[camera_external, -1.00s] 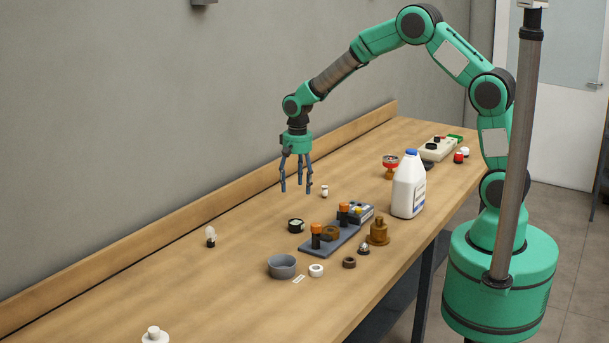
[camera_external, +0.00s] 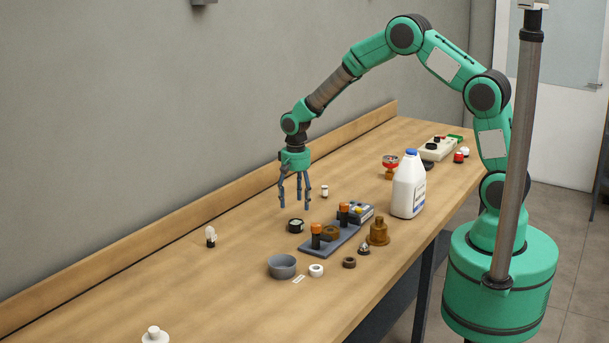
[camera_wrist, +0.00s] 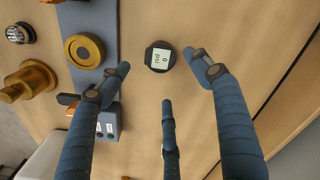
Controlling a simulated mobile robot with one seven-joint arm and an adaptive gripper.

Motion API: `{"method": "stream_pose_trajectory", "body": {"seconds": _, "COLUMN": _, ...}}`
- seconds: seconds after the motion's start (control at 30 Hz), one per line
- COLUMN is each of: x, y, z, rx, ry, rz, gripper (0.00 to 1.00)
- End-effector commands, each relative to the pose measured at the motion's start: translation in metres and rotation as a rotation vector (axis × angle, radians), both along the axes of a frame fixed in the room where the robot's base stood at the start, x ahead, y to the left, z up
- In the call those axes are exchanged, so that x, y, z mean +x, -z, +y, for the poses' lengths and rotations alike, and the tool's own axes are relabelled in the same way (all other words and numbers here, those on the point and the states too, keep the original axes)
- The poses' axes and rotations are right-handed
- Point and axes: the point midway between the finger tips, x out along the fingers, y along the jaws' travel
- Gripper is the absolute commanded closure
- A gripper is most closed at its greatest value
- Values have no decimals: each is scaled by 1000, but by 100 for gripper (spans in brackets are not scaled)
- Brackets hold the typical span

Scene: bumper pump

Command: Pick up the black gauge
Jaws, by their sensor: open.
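The black gauge (camera_external: 296,225) is a small round black thing with a pale face, lying on the wooden table left of the grey plate. In the wrist view the gauge (camera_wrist: 159,57) lies face up near the top middle, its pale display showing small dark marks. My gripper (camera_external: 296,203) is open and empty, its fingers pointing down above the table, just beyond the gauge in the external view. In the wrist view my three blue fingers (camera_wrist: 163,80) are spread, and the gauge shows between the two outer fingertips, not touched.
A grey plate (camera_external: 318,247) with orange-topped posts and a brown ring stands right of the gauge. A brass fitting (camera_external: 378,232) and a white jug (camera_external: 408,187) are farther right. A grey bowl (camera_external: 282,266) is nearer the camera. The table (camera_external: 150,285) left of the gauge is mostly clear.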

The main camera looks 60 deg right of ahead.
Motion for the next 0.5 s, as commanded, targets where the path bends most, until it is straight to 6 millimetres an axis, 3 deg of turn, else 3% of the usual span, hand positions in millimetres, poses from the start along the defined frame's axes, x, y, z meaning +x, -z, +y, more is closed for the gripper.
{"method": "stream_pose_trajectory", "body": {"seconds": 0.2, "x": 0, "y": 31, "z": 0, "rx": 0, "ry": 0, "rz": 0, "gripper": 35}}
{"method": "stream_pose_trajectory", "body": {"seconds": 0.5, "x": 0, "y": 40, "z": 0, "rx": 0, "ry": 0, "rz": 0, "gripper": 35}}
